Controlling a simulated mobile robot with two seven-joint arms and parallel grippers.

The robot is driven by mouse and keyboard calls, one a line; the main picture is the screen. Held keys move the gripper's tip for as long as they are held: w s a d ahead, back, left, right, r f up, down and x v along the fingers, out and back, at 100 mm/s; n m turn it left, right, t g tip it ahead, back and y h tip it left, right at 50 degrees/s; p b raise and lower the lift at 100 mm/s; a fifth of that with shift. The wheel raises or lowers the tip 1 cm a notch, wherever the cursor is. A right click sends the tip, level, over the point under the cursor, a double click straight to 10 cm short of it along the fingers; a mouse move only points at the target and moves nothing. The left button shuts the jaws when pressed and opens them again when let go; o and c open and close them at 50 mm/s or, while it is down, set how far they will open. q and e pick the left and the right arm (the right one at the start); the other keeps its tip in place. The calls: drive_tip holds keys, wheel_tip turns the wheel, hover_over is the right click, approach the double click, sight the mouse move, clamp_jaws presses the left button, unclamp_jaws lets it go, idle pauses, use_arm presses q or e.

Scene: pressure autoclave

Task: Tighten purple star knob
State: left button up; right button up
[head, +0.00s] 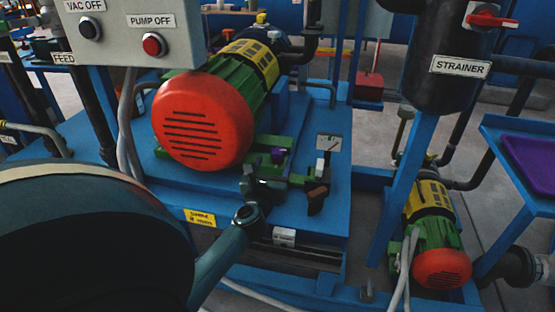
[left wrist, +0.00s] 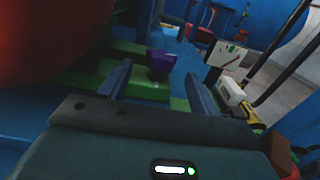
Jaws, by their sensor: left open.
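The purple star knob (head: 278,155) sits on green metalwork beside the large red-faced motor. It also shows in the left wrist view (left wrist: 161,61), upright on a green bar. My left gripper (head: 264,178) is in front of the knob and partly blends with the dark parts around it. In the left wrist view its two bluish fingers (left wrist: 158,86) are open and apart. The knob stands beyond them, roughly between their tips, and nothing is held. Whether a finger touches the knob cannot be told. My right gripper is not in view.
The large motor (head: 203,120) stands close on the left. To the right are a small sign (head: 328,143), a white block (head: 320,167) and a dark brown part (head: 317,198). A blue post (head: 411,180) and a smaller motor (head: 435,235) stand further right.

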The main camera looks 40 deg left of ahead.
sight(276, 158)
use_arm(q)
drive_tip(key=b+x, duration=0.1)
drive_tip(key=x, duration=0.5)
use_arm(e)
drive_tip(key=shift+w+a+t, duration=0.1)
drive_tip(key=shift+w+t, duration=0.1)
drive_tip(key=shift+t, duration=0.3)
use_arm(q)
drive_tip(key=shift+d, duration=0.1)
drive_tip(key=shift+c, duration=0.2)
